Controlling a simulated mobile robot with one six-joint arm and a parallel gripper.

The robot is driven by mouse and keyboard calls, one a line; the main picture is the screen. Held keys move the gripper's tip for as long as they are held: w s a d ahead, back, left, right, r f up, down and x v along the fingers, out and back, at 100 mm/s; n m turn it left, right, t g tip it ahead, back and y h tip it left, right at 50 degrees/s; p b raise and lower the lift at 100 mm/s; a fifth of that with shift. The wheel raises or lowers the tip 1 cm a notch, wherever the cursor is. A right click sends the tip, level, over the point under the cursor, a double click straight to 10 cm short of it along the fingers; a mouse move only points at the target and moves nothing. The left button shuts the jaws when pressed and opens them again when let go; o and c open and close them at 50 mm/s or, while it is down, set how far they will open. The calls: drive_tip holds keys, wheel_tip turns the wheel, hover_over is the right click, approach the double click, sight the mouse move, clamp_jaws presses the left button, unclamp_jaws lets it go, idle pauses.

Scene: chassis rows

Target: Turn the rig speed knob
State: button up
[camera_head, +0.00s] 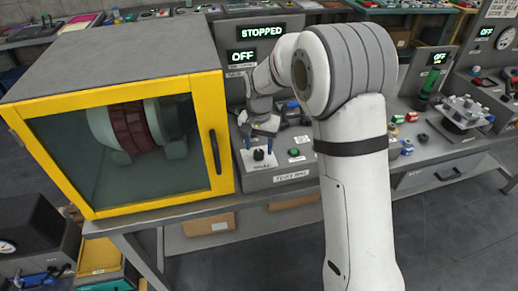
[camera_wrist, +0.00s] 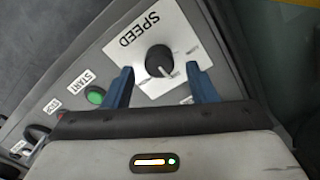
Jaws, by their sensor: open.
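The rig speed knob (camera_wrist: 159,61) is a round black dial with a white pointer line, on a white plate (camera_wrist: 182,37) marked SPEED. It also shows in the head view (camera_head: 259,155) on the grey control box at the front of the bench. My gripper (camera_wrist: 160,84) is open, with one blue finger on each side of the knob's near edge in the wrist view. The fingertips look apart from the knob; their height above it I cannot tell. In the head view my gripper (camera_head: 259,139) hangs just over the knob.
A green START button (camera_wrist: 95,95) sits beside the plate. The yellow-framed enclosure (camera_head: 120,140) with its door shut stands close on the left. Displays above read STOPPED (camera_head: 261,31) and OFF (camera_head: 243,57). Small coloured parts lie on the bench at right.

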sight(259, 151)
wheel_tip(259, 151, up, 6)
drive_tip(key=shift+f, duration=0.1)
idle(0.4)
